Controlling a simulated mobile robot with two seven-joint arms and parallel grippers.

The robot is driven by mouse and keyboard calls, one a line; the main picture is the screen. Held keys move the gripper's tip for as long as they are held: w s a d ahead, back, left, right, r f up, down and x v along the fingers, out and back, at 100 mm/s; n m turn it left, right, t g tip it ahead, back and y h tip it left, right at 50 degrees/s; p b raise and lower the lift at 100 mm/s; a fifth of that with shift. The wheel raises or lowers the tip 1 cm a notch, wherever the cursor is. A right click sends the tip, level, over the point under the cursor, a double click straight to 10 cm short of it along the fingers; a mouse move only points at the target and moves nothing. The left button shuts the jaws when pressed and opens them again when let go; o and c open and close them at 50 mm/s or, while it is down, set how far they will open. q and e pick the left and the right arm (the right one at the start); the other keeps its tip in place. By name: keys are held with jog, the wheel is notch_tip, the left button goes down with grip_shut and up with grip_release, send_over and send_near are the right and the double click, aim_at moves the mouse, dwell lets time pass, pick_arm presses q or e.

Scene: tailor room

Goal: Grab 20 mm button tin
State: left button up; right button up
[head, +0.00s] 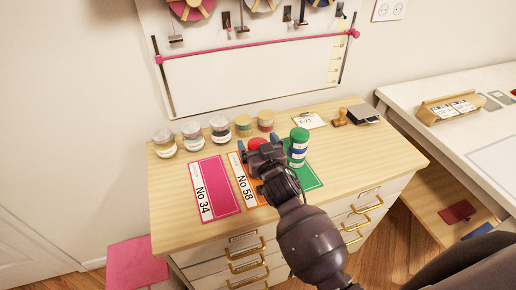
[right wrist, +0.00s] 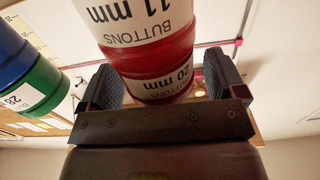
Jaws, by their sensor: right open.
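The 20 mm button tin (right wrist: 160,85) is red with a white label. It adjoins a red 11 mm tin (right wrist: 135,22) in a stack; the wrist picture seems upside down, so the 20 mm tin looks like the upper one. In the head view its red top (head: 257,143) shows at my right gripper (head: 262,154). My right gripper (right wrist: 162,90) is open, with one finger on each side of the 20 mm tin. Small gaps seem to show; contact is unclear. My left gripper is not in view.
A green and blue tin stack (head: 298,147) stands close on the right, on a green card (head: 312,178). A pink No 34 card (head: 216,188) and an orange No 58 card (head: 238,170) lie left. Several jars (head: 220,129), a stamp (head: 340,117) and a clipboard (head: 309,121) line the back.

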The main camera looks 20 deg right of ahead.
jog(key=c, duration=1.1)
jog(key=shift+o, duration=0.2)
jog(key=shift+r, duration=0.15)
